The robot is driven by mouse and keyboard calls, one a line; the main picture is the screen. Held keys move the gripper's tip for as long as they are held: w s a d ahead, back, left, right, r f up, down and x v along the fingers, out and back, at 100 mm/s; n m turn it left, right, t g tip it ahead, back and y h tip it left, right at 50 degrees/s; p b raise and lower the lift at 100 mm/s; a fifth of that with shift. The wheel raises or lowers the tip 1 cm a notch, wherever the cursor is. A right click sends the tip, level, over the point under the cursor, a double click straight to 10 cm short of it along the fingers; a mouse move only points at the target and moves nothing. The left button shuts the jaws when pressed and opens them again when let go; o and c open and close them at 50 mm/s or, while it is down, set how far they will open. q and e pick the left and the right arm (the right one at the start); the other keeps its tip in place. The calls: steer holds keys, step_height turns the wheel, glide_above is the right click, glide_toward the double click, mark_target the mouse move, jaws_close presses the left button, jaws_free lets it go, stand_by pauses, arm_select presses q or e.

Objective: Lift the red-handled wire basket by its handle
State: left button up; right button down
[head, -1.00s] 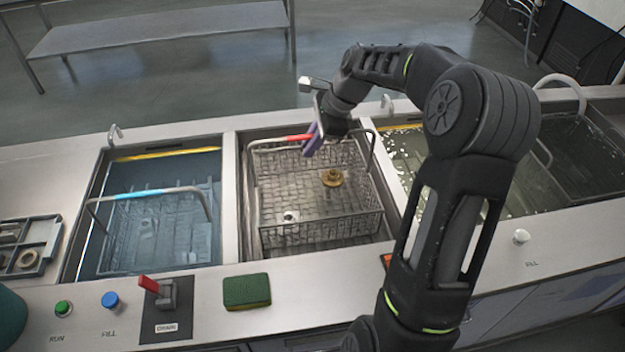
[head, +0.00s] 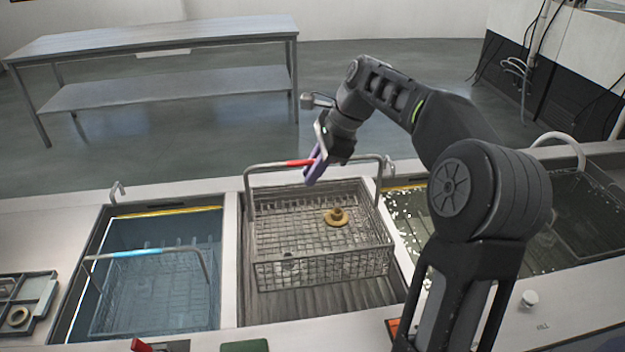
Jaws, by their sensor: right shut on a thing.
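The red-handled wire basket (head: 320,268) hangs in the middle basin, with clear space under its front side and the basin floor showing below. Its arched metal handle has a red sleeve (head: 299,163). My right gripper (head: 316,165), with purple fingers, is shut on the handle at the red sleeve, covering part of it. A brass flanged part (head: 337,217) and a small, indistinct metal part (head: 289,262) lie in the basket. My left gripper is not in view.
The left basin (head: 160,305) holds liquid and a blue-handled wire basket (head: 150,252). The right basin (head: 408,205) holds liquid with bubbles or specks. A parts tray (head: 40,300) sits at far left. A steel table (head: 170,38) stands behind.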

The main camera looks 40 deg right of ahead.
steer(key=shift+r, duration=0.15)
stand_by(0.4)
step_height(320, 180, up, 6)
steer(key=p, duration=0.5)
steer(key=shift+r+p, duration=0.7)
steer(key=shift+r, duration=0.35)
